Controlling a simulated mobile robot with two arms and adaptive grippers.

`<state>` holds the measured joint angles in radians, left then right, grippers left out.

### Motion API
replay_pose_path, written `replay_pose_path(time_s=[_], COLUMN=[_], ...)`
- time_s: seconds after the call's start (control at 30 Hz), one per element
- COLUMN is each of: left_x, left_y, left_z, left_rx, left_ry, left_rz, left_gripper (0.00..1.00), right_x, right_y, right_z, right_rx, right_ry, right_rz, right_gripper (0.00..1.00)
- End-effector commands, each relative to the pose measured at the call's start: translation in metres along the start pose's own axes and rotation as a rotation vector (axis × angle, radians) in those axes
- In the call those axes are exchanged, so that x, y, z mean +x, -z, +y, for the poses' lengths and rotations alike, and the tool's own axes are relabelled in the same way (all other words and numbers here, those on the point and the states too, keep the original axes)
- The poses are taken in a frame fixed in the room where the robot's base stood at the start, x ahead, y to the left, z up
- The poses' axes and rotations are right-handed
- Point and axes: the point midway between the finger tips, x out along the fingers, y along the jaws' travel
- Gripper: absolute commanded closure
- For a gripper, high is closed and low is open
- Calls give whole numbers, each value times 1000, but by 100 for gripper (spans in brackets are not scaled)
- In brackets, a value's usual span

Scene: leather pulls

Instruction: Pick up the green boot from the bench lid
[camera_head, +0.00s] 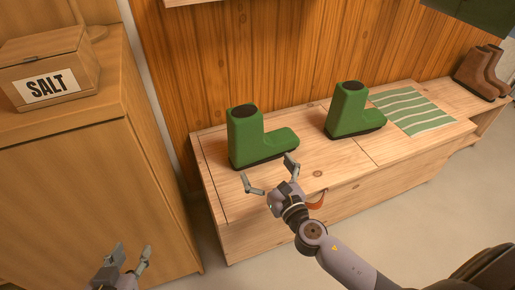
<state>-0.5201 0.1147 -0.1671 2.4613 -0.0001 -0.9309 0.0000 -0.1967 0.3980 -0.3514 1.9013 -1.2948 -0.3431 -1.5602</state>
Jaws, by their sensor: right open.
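Two green boots with dark soles and dark openings stand upright on the wooden bench lid (335,163). The left boot (246,136) stands on the left part, toe to the right. The right boot (349,112) stands farther right, near a striped cloth. My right gripper (270,174) is open and empty, just in front of the left boot's toe and sole. Its fingers are spread to either side; whether one touches the boot I cannot tell. My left gripper (132,254) is at the bottom left, fingers apart and empty, away from the boots.
A brown leather pull (317,202) is at the bench's front edge, beside my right wrist. A green-and-white striped cloth (413,110) lies on the bench, and brown boots (480,73) stand at far right. A salt box (45,72) sits on the wooden cabinet (85,185) at left.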

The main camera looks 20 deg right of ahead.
Motion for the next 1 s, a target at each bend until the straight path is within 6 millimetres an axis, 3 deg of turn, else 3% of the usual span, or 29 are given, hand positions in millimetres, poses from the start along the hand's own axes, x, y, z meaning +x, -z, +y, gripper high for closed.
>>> replay_pose_path(time_s=[0.2,0.4,0.77,1.0], left_x=[0,3,4,-3], left_y=[-1,16,41,82], left_z=[0,2,6,12], left_rx=[0,1,1,-1], left_ry=[1,-5,-13,-26], left_rz=[-5,81,209,435], left_gripper=[60,60,60,60], right_x=[49,89,115,139], right_y=[-1,0,3,9], right_z=[-1,-1,-2,-7], right_rx=[2,5,7,8], right_ry=[1,1,1,1], right_rz=[-3,-1,2,1], right_gripper=[0,0,0,0])
